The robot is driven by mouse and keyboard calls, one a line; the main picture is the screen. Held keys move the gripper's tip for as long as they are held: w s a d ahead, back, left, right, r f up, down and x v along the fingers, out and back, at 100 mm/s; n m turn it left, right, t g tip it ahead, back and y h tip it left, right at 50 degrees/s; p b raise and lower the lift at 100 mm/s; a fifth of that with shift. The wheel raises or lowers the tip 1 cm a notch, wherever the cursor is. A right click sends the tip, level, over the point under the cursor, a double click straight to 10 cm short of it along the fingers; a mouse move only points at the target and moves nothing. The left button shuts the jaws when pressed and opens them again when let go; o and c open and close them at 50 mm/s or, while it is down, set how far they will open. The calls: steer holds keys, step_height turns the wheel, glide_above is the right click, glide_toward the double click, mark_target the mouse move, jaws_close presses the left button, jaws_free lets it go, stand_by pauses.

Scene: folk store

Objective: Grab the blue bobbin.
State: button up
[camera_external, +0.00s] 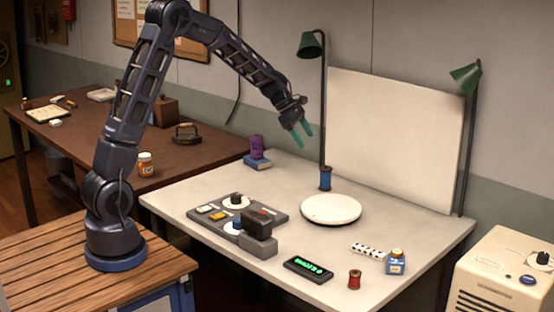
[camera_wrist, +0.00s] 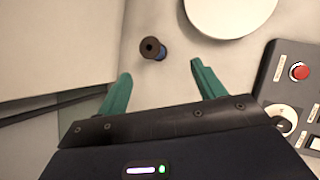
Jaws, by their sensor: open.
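The blue bobbin (camera_external: 325,178) stands upright at the back of the white table, beside the lamp post and behind a round white turntable (camera_external: 331,209). In the wrist view the bobbin (camera_wrist: 153,49) shows from above, with a dark round end and a bit of blue, ahead of and between my fingertips. My gripper (camera_external: 302,134) is open and empty, with green fingers, in the air above the table, up and left of the bobbin. In the wrist view my gripper (camera_wrist: 160,68) has its fingers spread wide. Nothing hides the bobbin.
A green lamp (camera_external: 311,45) rises close behind the bobbin, in front of a white backdrop panel (camera_external: 395,130). A control panel (camera_external: 238,218) lies at the table's left front. A red bobbin (camera_external: 354,279) and a blue ink jar (camera_external: 396,262) stand at the front right.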

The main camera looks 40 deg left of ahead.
mark_target(328, 172)
steer(key=w+d+f+n, duration=0.1)
steer(key=w+f, duration=0.1)
steer(key=f, duration=0.1)
steer(key=w+d+f+n, duration=0.1)
steer(key=w+f, duration=0.1)
steer(key=f, duration=0.2)
steer(key=w+d+f, duration=0.1)
steer(key=w+f, duration=0.1)
steer(key=f, duration=0.1)
steer(key=shift+w+d+f+n, duration=0.15)
steer(key=shift+d+f+n, duration=0.1)
steer(key=shift+n, duration=0.15)
steer(key=x, duration=0.4)
steer(key=shift+s+d+f, duration=0.15)
steer(key=shift+s, duration=0.15)
steer(key=shift+w+d+f, duration=0.2)
steer(key=shift+d+f, duration=0.05)
steer(key=shift+f, duration=0.1)
steer(key=shift+c, duration=0.2)
steer(key=c, duration=1)
